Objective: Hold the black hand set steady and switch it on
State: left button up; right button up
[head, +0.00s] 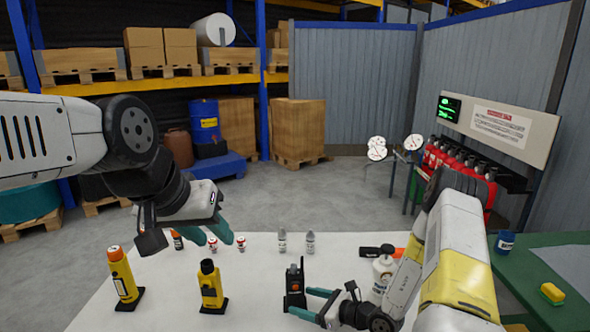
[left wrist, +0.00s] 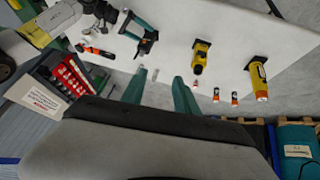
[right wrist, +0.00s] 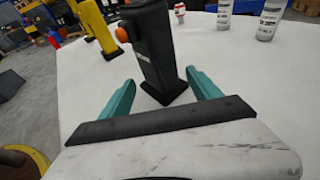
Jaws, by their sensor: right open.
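The black hand set (head: 294,284) stands upright on the white table, with a stub on top and an orange knob on its side. My right gripper (head: 299,301) is low at the table, open, its teal fingers apart. In the right wrist view the hand set (right wrist: 153,50) stands between and just beyond these fingertips, with clear gaps on both sides; its top is cut off. My left gripper (head: 208,236) is open and empty in the air, left of the hand set and above the table. The left wrist view also shows the hand set (left wrist: 146,44).
Two yellow devices on black bases, one orange-topped (head: 122,275) and one black-topped (head: 210,284), stand to the left. Grey bottles (head: 310,242) and small red-and-white items (head: 241,243) stand behind. A white bottle (head: 383,268) and a black-and-orange tool (head: 375,252) are to the right.

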aim_at(298, 299)
jog(key=shift+x, duration=1.55)
jog(key=shift+c, duration=0.2)
jog(key=c, duration=1.1)
pick_arm(q)
grip_shut()
pick_arm(e)
jog(key=shift+o, duration=0.2)
